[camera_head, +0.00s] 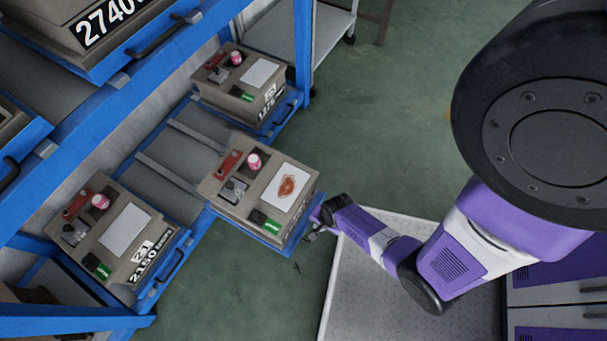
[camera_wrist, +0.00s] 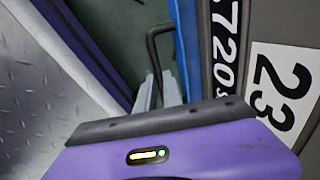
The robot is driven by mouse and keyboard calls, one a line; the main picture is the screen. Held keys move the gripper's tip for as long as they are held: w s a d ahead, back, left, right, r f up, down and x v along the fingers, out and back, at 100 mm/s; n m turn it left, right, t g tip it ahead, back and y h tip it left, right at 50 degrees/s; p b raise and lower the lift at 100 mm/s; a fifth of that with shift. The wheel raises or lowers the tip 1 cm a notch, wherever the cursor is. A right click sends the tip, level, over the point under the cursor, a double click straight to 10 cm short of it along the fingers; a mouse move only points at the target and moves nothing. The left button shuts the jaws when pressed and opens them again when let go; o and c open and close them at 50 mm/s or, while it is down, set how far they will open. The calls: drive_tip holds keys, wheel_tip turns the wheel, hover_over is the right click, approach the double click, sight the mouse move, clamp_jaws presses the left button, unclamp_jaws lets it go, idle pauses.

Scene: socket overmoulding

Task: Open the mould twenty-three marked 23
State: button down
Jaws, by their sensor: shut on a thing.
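The mould twenty-three (camera_head: 225,190) is a beige-grey block on a blue drawer tray, and it stands out from the rack further than its neighbours. Its top carries a red part, a pink-and-white cap, a green piece and a white plate with a reddish-brown patch. In the wrist view its front face (camera_wrist: 229,60) shows a white label marked 23 (camera_wrist: 280,88). My gripper (camera_head: 316,229) is at the front of this tray. In the wrist view my gripper (camera_wrist: 160,95) is shut on the tray's black handle (camera_wrist: 157,45); the grip itself is partly hidden by my wrist.
A similar mould (camera_head: 122,235) sits to the left and another (camera_head: 240,85) behind, both on blue trays in the blue rack (camera_head: 305,50). A mould marked 2740 (camera_head: 65,25) is on the upper shelf. Green floor is clear behind and in front of the drawer.

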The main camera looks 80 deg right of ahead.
drive_tip(key=shift+s+a+p, duration=0.15)
drive_tip(key=shift+s+a, duration=0.1)
drive_tip(key=shift+s, duration=0.45)
drive_tip(key=shift+s+a+p, duration=0.1)
drive_tip(key=shift+s+a, duration=0.1)
drive_tip(key=shift+s, duration=0.55)
drive_tip(key=shift+s+a+p, duration=0.15)
drive_tip(key=shift+s+a, duration=0.1)
drive_tip(key=shift+s, duration=0.45)
drive_tip(key=c, duration=1.5)
unclamp_jaws()
drive_tip(key=shift+c, duration=0.2)
drive_tip(key=shift+o, duration=0.3)
wheel_tip(320, 180, up, 8)
drive_tip(key=s+p, duration=0.1)
drive_tip(key=p, duration=0.2)
drive_tip(key=shift+s+a+f+p, duration=0.15)
drive_tip(key=shift+f+p, duration=0.05)
drive_tip(key=shift+p, duration=0.2)
